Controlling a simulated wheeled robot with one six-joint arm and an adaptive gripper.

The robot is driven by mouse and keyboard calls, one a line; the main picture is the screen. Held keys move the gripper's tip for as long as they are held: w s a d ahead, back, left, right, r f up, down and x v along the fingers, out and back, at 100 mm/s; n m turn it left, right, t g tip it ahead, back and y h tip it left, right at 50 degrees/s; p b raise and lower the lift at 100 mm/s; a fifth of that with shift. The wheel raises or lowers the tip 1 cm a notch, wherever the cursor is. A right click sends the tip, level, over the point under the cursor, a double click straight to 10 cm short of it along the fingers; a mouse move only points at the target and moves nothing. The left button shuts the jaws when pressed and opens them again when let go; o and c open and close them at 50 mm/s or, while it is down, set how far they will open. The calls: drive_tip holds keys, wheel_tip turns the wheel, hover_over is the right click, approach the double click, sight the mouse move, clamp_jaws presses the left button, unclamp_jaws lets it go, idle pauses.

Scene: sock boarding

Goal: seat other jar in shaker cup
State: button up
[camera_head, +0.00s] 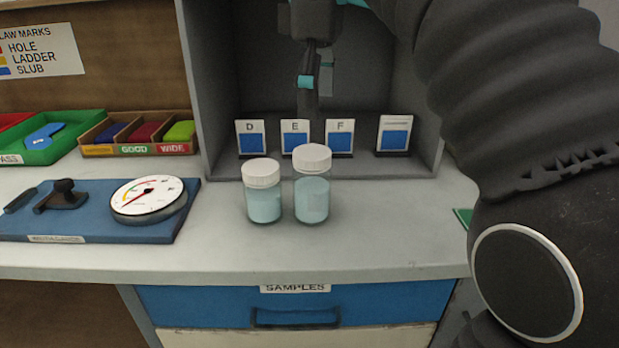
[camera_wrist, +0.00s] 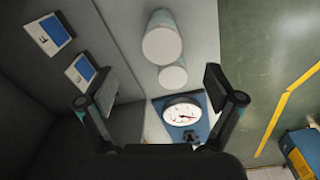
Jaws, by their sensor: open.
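Two jars with white lids and pale blue-green contents stand upright side by side on the grey counter, close together. The left jar (camera_head: 263,204) is shorter, and the right jar (camera_head: 312,202) is taller. Their white lids also show in the wrist view, the larger one (camera_wrist: 161,42) above the smaller one (camera_wrist: 172,77). My gripper (camera_head: 307,88) is above and behind the jars, in front of the grey booth. In the wrist view my gripper (camera_wrist: 160,88) has its fingers spread wide with nothing between them. I cannot make out a shaker cup in either view.
Cards D, E and F (camera_head: 295,137) and another card (camera_head: 393,134) stand in the grey booth (camera_head: 203,110) behind the jars. A blue board with a dial gauge (camera_head: 149,198) lies left. A green tray (camera_head: 60,152) and sorting bins (camera_head: 140,148) are further back. The counter front is clear.

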sight(317, 151)
drive_tip(key=shift+w+a+f, duration=0.1)
drive_tip(key=shift+f, duration=0.05)
wheel_tip(317, 151, down, 7)
drive_tip(key=b, duration=0.2)
drive_tip(key=shift+f+b, duration=0.2)
drive_tip(key=shift+b, duration=0.2)
drive_tip(key=f, duration=0.3)
drive_tip(key=f+b, duration=0.1)
drive_tip(key=shift+a+f, duration=0.15)
drive_tip(key=shift+a, duration=0.1)
drive_tip(key=shift+f, duration=0.7)
drive_tip(key=c, duration=1.5)
drive_tip(key=shift+r, duration=0.15)
